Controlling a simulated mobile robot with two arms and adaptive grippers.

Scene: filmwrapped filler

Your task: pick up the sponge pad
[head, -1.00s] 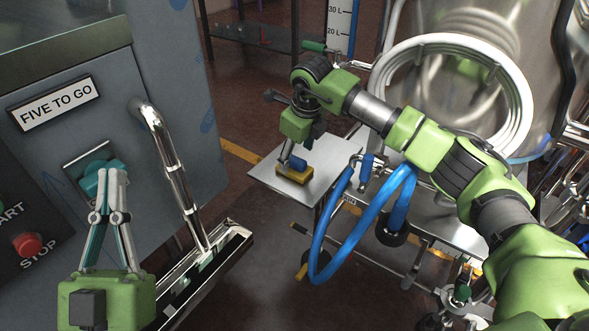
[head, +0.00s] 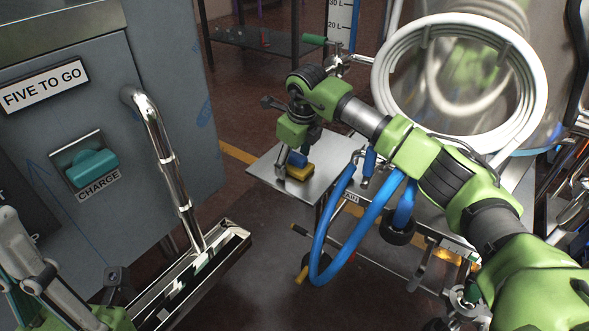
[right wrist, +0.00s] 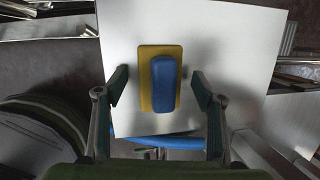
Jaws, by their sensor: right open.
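The sponge pad (head: 300,175) is a yellow block with a blue top, lying on a flat metal shelf plate (head: 262,170) at mid-height. In the right wrist view the sponge pad (right wrist: 147,98) lies on the pale plate, its blue part facing the camera. My right gripper (right wrist: 160,85) is open, with one finger on each side of the pad and a visible gap to both sides. In the head view my right gripper (head: 294,162) hangs right over the pad and partly hides it. My left gripper (head: 35,270) is at the lower left, partly cut off by the frame.
A blue hose (head: 335,245) loops in front of the plate. A coiled white hose (head: 535,90) and a steel tank are at right.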

